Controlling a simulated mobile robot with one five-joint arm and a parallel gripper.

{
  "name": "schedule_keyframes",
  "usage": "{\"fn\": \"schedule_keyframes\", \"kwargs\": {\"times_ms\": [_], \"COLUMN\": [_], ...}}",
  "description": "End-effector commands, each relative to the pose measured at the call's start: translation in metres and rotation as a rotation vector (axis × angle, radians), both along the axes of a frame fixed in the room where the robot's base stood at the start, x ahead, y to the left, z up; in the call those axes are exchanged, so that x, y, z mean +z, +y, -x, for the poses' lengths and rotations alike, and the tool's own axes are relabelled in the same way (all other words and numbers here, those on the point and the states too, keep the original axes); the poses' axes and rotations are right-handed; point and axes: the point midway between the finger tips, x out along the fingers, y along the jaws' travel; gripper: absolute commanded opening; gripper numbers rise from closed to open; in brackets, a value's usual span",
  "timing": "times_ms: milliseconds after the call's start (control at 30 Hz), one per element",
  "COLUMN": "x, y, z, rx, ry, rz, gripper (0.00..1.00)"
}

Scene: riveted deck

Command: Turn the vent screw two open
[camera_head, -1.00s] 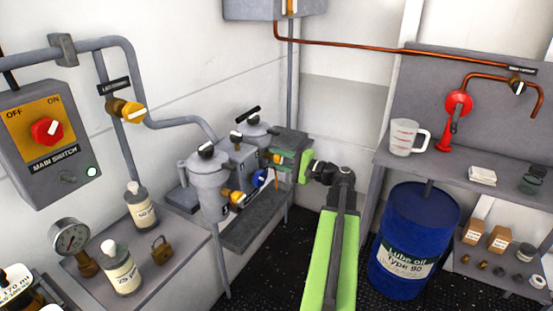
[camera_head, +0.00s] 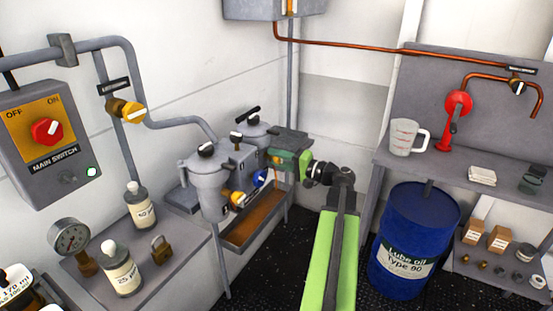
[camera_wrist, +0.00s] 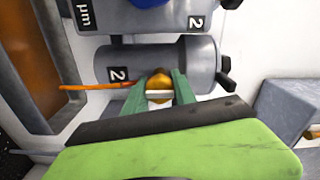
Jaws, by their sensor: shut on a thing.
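In the wrist view, the brass vent screw (camera_wrist: 158,82) with a pale crossbar sits on a grey cylindrical body (camera_wrist: 198,62) marked "2". My gripper (camera_wrist: 161,97) is shut on it, one green finger on each side. A thin orange stream (camera_wrist: 88,87) runs from beside the screw, and it also shows in the head view (camera_head: 276,177). In the head view, my gripper (camera_head: 286,150) is at the right end of the filter assembly (camera_head: 210,180), and the screw is mostly hidden there.
An orange-brown liquid covers the bottom of the drip tray (camera_head: 228,247) under the filters. Blue (camera_head: 259,177) and yellow (camera_head: 238,198) valve knobs sit close left of my gripper. A blue drum (camera_head: 413,235) stands to the right. Dark floor lies between.

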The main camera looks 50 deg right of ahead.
Motion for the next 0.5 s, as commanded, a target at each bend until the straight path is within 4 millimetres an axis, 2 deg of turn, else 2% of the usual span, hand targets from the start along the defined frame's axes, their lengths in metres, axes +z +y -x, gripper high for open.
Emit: {"fn": "schedule_keyframes", "kwargs": {"times_ms": [200,233,400,500], "x": [-0.0006,-0.0007,-0.0005,-0.0003], "y": [0.0001,0.0002,0.0002,0.0002], "z": [0.0002,0.0003,0.0001,0.0001], "rx": [0.001,0.001,0.001,0.001], "ry": [0.002,0.002,0.001,0.0], "rz": [0.002,0.002,0.001,0.0], "gripper": [0.0,0.33,0.54,0.54]}}
